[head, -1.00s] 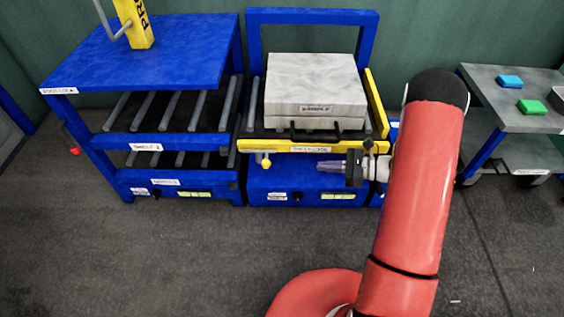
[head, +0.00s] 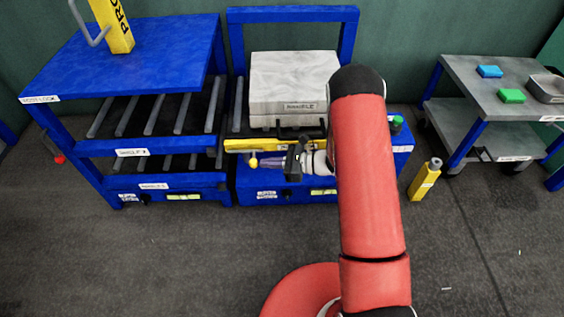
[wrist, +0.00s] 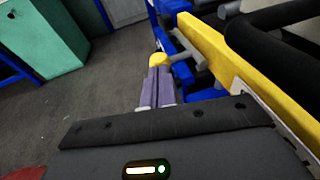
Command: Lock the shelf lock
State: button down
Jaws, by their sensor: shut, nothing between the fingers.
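A small yellow ball knob (head: 252,162) sits under the left end of the yellow front bar (head: 240,146) of the right blue press. It also shows in the wrist view (wrist: 158,59). The labels are too blurred to tell whether this knob is the shelf lock. My gripper (head: 262,163) is shut and empty, its purple fingers lying sideways just right of the knob. In the wrist view, the fingertips (wrist: 157,72) are right at the knob; I cannot tell whether they touch. A red knob (head: 58,160) hangs on the left side of the left blue rack.
A grey sample block (head: 292,78) rests on the right press. The left rack (head: 125,65) has rollers on its shelves. A grey cart (head: 500,85) and a yellow post (head: 424,182) stand to the right. The front floor is clear.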

aim_at(254, 164)
jog(key=shift+w+a+f, duration=0.1)
jog(key=shift+a, duration=0.1)
jog(key=a+b, duration=0.1)
jog(key=a, duration=0.3)
jog(key=shift+a+b, duration=0.35)
jog(key=shift+a, duration=0.2)
jog(key=shift+d+r, duration=0.2)
jog(key=shift+d, duration=0.3)
jog(key=v, duration=1.3)
jog(key=shift+d, duration=0.2)
